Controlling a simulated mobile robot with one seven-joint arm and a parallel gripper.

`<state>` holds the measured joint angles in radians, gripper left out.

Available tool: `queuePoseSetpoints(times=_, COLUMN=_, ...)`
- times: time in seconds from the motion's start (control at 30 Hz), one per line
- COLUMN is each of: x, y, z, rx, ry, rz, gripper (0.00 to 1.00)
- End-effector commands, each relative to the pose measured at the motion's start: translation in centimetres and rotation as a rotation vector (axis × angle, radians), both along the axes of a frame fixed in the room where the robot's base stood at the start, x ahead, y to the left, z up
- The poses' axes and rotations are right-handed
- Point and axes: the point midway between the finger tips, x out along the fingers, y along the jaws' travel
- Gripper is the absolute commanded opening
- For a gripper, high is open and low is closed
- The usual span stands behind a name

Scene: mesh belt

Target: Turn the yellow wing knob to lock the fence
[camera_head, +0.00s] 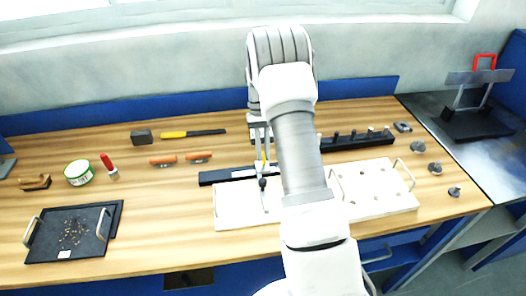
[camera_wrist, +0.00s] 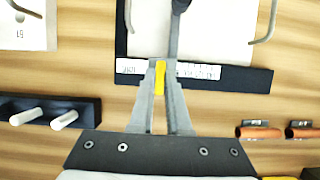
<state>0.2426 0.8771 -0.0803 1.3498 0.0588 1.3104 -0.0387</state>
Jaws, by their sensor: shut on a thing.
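The yellow wing knob (camera_wrist: 159,78) shows as a narrow upright yellow bar between my fingertips in the wrist view. My gripper (camera_wrist: 161,70) is shut on it, with one finger on each side. In the head view my gripper (camera_head: 261,150) points down over the black fence bar, and only a sliver of yellow shows there. The black fence bar (camera_wrist: 255,78) lies along the edge of a white board (camera_wrist: 215,35) and carries white printed labels. In the head view the fence (camera_head: 208,178) runs partly behind my gripper and arm. The knob's base is hidden.
A dark rod (camera_wrist: 180,20) with a rounded end stands over the white board close to the fingers. Two orange-handled tools (camera_head: 163,160) lie left of the fence. A black rack with pegs (camera_head: 355,138) stands to the right. The wood between is clear.

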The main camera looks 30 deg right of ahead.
Motion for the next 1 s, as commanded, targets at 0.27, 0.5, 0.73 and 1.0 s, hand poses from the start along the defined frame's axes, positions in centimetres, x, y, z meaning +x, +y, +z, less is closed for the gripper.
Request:
queuePoseSetpoints(times=0.27, x=0.1, y=-0.1, z=0.1, rx=-0.001, ry=-0.003, rz=-0.003, gripper=0.0)
queuePoseSetpoints(times=0.5, x=0.0, y=0.0, z=0.0, rx=0.0, ry=-0.002, rz=-0.002, gripper=0.45)
queuePoseSetpoints(times=0.73, x=0.0, y=0.0, z=0.0, rx=0.0, ry=-0.001, rz=-0.001, gripper=0.45)
queuePoseSetpoints(times=1.0, x=1.2, y=-0.4, z=2.8, rx=-0.002, ry=-0.007, rz=-0.001, gripper=0.45)
